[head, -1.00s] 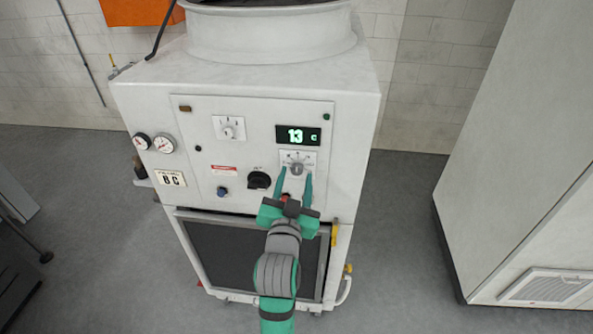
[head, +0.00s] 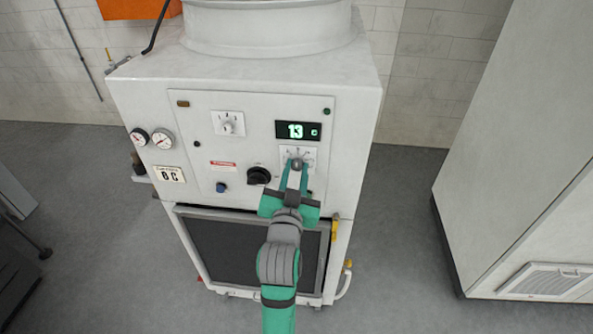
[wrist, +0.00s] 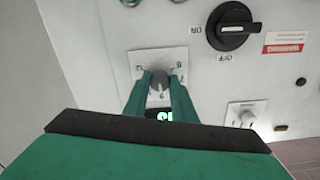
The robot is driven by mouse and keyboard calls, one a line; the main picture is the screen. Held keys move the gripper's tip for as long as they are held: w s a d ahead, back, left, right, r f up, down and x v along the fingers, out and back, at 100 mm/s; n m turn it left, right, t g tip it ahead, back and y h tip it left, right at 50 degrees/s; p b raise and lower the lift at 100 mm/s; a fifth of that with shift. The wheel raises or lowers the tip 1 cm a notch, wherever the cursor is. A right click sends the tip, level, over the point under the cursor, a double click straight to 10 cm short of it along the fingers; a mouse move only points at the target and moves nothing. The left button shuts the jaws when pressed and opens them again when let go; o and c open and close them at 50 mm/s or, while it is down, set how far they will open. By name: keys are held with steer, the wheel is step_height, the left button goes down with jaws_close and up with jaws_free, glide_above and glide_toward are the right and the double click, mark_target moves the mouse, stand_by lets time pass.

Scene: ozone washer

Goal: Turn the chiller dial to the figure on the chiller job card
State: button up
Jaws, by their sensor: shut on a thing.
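The white chiller (head: 365,110) fills the middle of the head view. Its green display (head: 298,131) reads 13 C. Below the display is the chiller dial (head: 297,163), a grey knob on a white scale plate. My gripper (head: 296,174) has its two green fingers on either side of the knob and is shut on it. The wrist view, upside down, shows the dial (wrist: 159,80) between the fingers, with part of the display hidden behind them. The job card (head: 170,175) is at the panel's lower left; its single figure before "C" is too blurred to read surely.
A second small dial (head: 229,123) is at the upper left of the panel. A black rotary switch (head: 258,176) and a blue button (head: 221,187) sit left of my gripper. Two gauges (head: 163,139) are further left. A large white cabinet (head: 520,180) stands at right.

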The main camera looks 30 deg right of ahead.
steer(key=shift+o, duration=0.2)
steer(key=shift+a+n, duration=0.1)
steer(key=shift+n, duration=0.4)
steer(key=n, duration=0.5)
steer(key=shift+n, duration=0.7)
steer(key=o, duration=1)
steer(key=shift+o, duration=0.2)
steer(key=shift+s, duration=0.15)
